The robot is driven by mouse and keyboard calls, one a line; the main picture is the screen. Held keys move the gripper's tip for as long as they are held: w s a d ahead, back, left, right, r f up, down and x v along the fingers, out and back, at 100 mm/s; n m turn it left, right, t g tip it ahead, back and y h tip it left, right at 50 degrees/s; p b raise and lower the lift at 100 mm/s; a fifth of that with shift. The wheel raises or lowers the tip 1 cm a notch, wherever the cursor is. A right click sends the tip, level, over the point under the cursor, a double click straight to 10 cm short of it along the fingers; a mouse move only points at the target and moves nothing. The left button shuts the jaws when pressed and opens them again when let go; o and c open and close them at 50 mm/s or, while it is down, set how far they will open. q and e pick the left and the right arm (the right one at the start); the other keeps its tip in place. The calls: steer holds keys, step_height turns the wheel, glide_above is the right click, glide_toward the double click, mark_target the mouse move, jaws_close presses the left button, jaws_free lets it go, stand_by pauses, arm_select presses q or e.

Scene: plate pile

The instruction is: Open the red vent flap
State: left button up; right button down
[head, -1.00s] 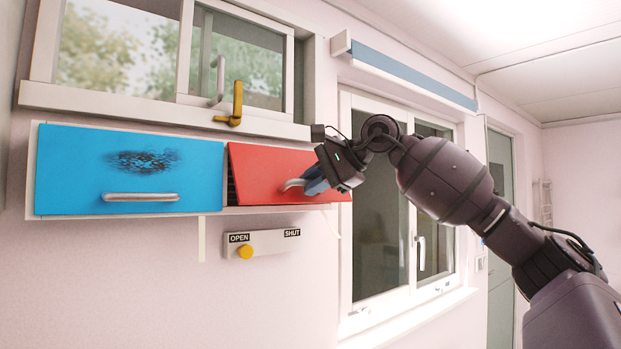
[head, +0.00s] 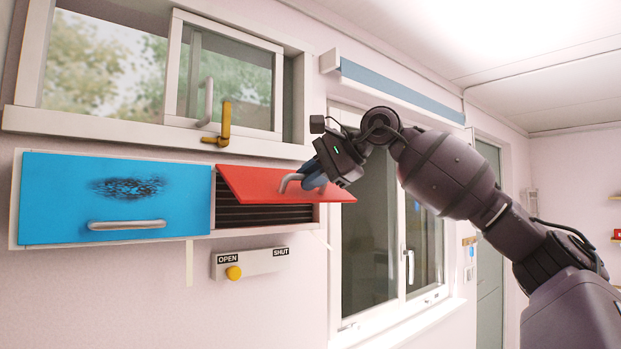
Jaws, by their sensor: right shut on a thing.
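The red vent flap (head: 258,184) is hinged along its top edge and stands swung out and up from the wall. Dark slats (head: 262,214) show in the opening below it. My right gripper (head: 306,182) is shut on the flap's grey handle (head: 288,182) near its lower edge; blue fingers cover part of the handle. My left gripper is not in view.
A blue flap (head: 115,200) with a dark smudge and a grey handle is closed at the left. Below is a plate marked OPEN and SHUT with a yellow knob (head: 234,273) at the OPEN end. A window with a yellow handle (head: 220,128) is above.

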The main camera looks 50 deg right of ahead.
stand_by(0.3)
steer(key=c, duration=1.4)
jaws_free()
steer(key=shift+w, duration=0.2)
steer(key=shift+s, duration=0.15)
steer(key=shift+b+v, duration=1.75)
steer(key=shift+v, duration=3.6)
